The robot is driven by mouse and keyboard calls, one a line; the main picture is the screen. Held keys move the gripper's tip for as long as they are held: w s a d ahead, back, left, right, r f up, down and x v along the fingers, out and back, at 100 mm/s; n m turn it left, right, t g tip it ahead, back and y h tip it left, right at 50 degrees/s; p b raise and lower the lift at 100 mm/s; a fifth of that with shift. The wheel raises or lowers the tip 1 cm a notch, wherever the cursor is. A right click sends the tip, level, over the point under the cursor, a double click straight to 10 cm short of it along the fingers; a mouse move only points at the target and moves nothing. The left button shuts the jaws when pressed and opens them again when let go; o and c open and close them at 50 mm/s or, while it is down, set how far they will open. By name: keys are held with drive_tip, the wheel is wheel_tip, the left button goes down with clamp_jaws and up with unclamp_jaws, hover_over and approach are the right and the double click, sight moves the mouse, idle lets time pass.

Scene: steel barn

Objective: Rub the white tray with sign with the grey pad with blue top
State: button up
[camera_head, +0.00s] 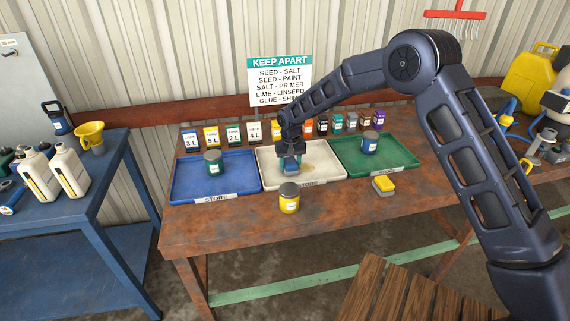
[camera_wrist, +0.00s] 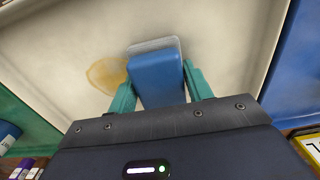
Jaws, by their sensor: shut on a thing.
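The white tray (camera_head: 325,182) with a sign on its front edge lies in the middle of the rusty table, between a blue and a green tray. My gripper (camera_head: 291,160) is over the white tray and shut on the blue top of the grey pad (camera_head: 290,168). In the wrist view the blue top (camera_wrist: 158,80) sits between the teal fingers, with a grey edge at its far end. The pad is low at the tray floor; contact with it is hard to tell. A yellowish stain (camera_wrist: 104,74) shows on the tray floor beside the pad.
A green jar (camera_head: 213,163) stands in the blue tray (camera_head: 240,186), a blue jar (camera_head: 369,142) in the green tray (camera_head: 400,157). A yellow jar (camera_head: 289,198) and a yellow-topped pad (camera_head: 383,186) are in front. Cards and small jars line the back.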

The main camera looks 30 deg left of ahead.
sight(314, 162)
drive_tip(key=shift+w+d+f, duration=0.1)
drive_tip(key=shift+w+d, duration=3.65)
drive_tip(key=shift+w, duration=0.05)
drive_tip(key=shift+s+a, duration=4.85)
drive_tip(key=shift+s, duration=0.05)
drive_tip(key=shift+w+a, duration=0.8)
drive_tip(key=shift+w, duration=0.15)
drive_tip(key=shift+w+d, duration=0.1)
drive_tip(key=shift+w, duration=0.2)
drive_tip(key=shift+w+d, duration=4.7)
drive_tip(key=shift+d, duration=0.05)
drive_tip(key=shift+s+a, duration=4.9)
drive_tip(key=shift+s, duration=0.05)
wheel_tip(314, 162, up, 8)
drive_tip(key=shift+w, duration=0.15)
